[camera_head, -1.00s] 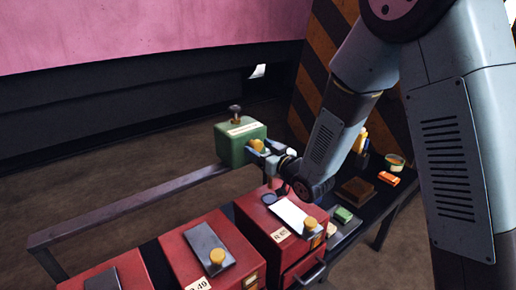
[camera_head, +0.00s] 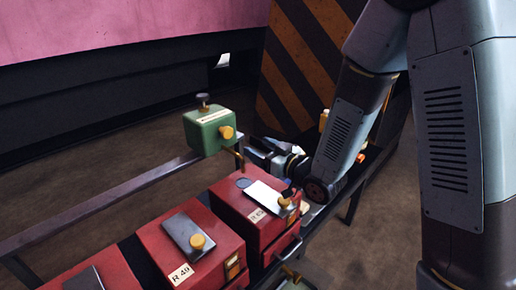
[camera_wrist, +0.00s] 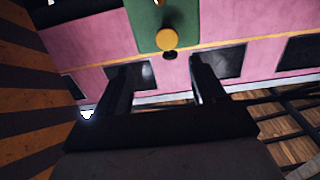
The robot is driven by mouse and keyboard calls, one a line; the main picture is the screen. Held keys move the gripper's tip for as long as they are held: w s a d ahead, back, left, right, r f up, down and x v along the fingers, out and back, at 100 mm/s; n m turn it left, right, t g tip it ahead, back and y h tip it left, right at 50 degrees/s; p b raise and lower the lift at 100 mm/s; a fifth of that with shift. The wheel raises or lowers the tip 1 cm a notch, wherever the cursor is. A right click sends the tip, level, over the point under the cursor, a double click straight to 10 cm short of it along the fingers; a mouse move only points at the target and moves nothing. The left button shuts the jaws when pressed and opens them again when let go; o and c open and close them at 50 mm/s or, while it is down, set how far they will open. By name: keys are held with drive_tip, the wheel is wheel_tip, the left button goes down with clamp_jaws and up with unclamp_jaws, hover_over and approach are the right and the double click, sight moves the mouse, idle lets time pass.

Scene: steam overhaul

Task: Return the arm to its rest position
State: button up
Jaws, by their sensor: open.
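My gripper (camera_head: 252,155) is open and empty just right of the green box (camera_head: 206,132) in the head view. The green box sits at the rail's end. It has a yellow knob (camera_head: 226,132) on its near side, a dark knob on top and a pale label. In the wrist view, my two dark fingers (camera_wrist: 160,66) stand wide apart, with the green box (camera_wrist: 150,18) and its yellow knob (camera_wrist: 167,40) beyond them. The fingers look clear of the knob. My arm reaches in from the upper right.
Red boxes with yellow knobs, one labelled R 49 (camera_head: 190,248), stand in a row below the gripper. A metal rail (camera_head: 100,205) runs along the left. A black-and-orange striped panel (camera_head: 305,65) stands close behind my arm. Open floor lies to the left.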

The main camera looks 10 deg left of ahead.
drive_tip(key=shift+r, duration=0.1)
drive_tip(key=w+d+r+m+t+h, duration=0.1)
drive_tip(key=d+r+m+h, duration=0.35)
drive_tip(key=d, duration=0.75)
drive_tip(key=w+d+r+m+h, duration=0.1)
drive_tip(key=d+r+m+h, duration=0.1)
drive_tip(key=d+r+h, duration=0.65)
drive_tip(key=s+d+r+m+g+h, duration=0.1)
drive_tip(key=s+d+m+g, duration=0.1)
drive_tip(key=s+d, duration=0.5)
drive_tip(key=s+d+m+g+h, duration=0.1)
drive_tip(key=s+d+m+g, duration=0.2)
drive_tip(key=s+d, duration=0.5)
drive_tip(key=s, duration=0.6)
drive_tip(key=shift+r, duration=0.35)
